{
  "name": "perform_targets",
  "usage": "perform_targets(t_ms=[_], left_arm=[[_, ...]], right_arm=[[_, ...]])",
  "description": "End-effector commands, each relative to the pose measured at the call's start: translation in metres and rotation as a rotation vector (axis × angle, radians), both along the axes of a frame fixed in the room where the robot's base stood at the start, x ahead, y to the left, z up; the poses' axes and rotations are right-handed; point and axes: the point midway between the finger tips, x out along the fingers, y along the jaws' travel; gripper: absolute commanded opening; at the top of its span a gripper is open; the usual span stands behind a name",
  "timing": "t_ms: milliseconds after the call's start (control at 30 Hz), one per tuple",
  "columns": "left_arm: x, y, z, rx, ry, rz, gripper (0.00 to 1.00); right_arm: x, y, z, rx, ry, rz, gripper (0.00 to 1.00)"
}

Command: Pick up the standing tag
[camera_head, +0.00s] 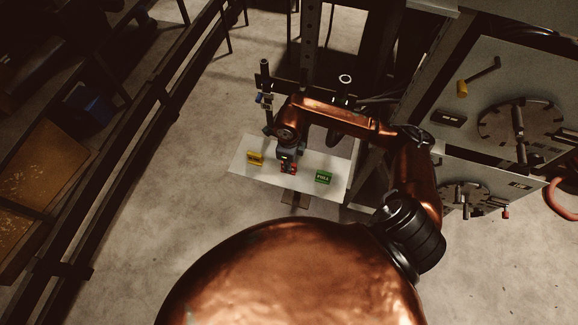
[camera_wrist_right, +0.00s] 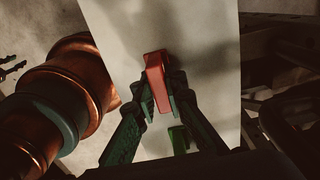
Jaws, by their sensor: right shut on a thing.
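A red tag (camera_head: 288,168) is at the middle of a pale shelf plate (camera_head: 336,166), and its top also shows in the right wrist view (camera_wrist_right: 155,70). My right gripper (camera_head: 287,165) reaches down from above and is shut on the red tag, with its fingers on both sides of it. I cannot tell whether the tag touches the plate.
A black post (camera_head: 265,85) rises behind the plate. Shelving with a blue bin (camera_head: 92,103) is at the left. The floor (camera_head: 170,215) between is clear.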

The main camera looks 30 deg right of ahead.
Motion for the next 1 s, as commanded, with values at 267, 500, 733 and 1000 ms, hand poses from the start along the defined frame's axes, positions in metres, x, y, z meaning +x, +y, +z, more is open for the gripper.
perform_targets(t_ms=[267, 500, 733, 1000], left_arm=[[0.000, 0.000, 0.000, 0.000, 0.000, 0.000, 0.33], [0.000, 0.000, 0.003, 0.000, 0.000, 0.000, 0.33], [0.002, 0.000, 0.009, 0.001, -0.003, 0.000, 0.33], [0.002, 0.001, 0.009, 0.001, -0.003, 0.000, 0.33]], right_arm=[[0.001, 0.000, 0.009, 0.001, -0.002, 0.001, 0.00], [-0.009, -0.001, 0.043, -0.002, -0.002, 0.003, 0.00], [-0.054, -0.002, 0.097, -0.004, -0.005, 0.004, 0.00], [-0.116, -0.003, 0.120, -0.002, -0.001, 0.001, 0.00]])
